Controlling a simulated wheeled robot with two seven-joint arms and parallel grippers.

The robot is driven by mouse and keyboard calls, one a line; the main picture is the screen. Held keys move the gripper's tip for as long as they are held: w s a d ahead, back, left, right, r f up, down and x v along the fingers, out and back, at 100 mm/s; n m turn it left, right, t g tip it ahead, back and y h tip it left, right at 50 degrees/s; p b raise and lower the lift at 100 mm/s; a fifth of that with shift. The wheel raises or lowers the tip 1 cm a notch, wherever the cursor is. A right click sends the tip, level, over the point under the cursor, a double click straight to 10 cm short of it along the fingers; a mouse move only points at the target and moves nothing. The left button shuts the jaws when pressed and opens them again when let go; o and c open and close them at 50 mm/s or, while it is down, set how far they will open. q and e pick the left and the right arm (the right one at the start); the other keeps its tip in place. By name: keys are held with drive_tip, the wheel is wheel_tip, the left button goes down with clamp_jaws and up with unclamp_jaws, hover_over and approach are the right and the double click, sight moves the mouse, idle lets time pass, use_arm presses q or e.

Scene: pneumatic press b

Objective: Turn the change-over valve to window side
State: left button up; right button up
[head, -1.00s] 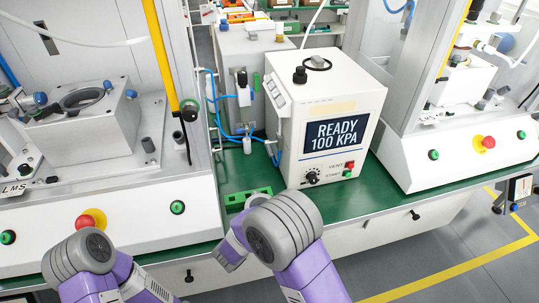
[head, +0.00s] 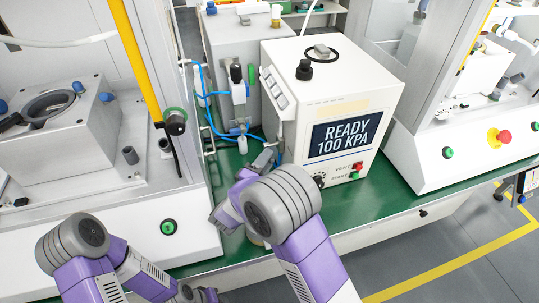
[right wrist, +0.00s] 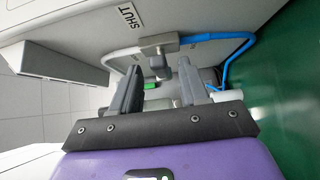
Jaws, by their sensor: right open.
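What looks like the change-over valve is a small grey metal fitting (right wrist: 158,45) on the blue tubing in the right wrist view. It shows just past my fingertips, between them, below a "SHUT" label (right wrist: 124,27). In the head view a small fitting (head: 238,131) on the blue tubing, left of the white tester, may be the same part. My right gripper (head: 264,160) reaches in there, and in its wrist view (right wrist: 160,85) it is open and empty. I cannot tell whether the fingers touch the fitting.
The white tester (head: 328,110) reading "READY 100 KPA" stands close right of my right gripper. A grey box (head: 228,40) is behind, and a press station (head: 60,140) is at the left. The green bench (head: 390,195) is clear in front of the tester.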

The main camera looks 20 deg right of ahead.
drive_tip(key=shift+x, duration=1.6)
drive_tip(key=shift+c, duration=0.4)
clamp_jaws()
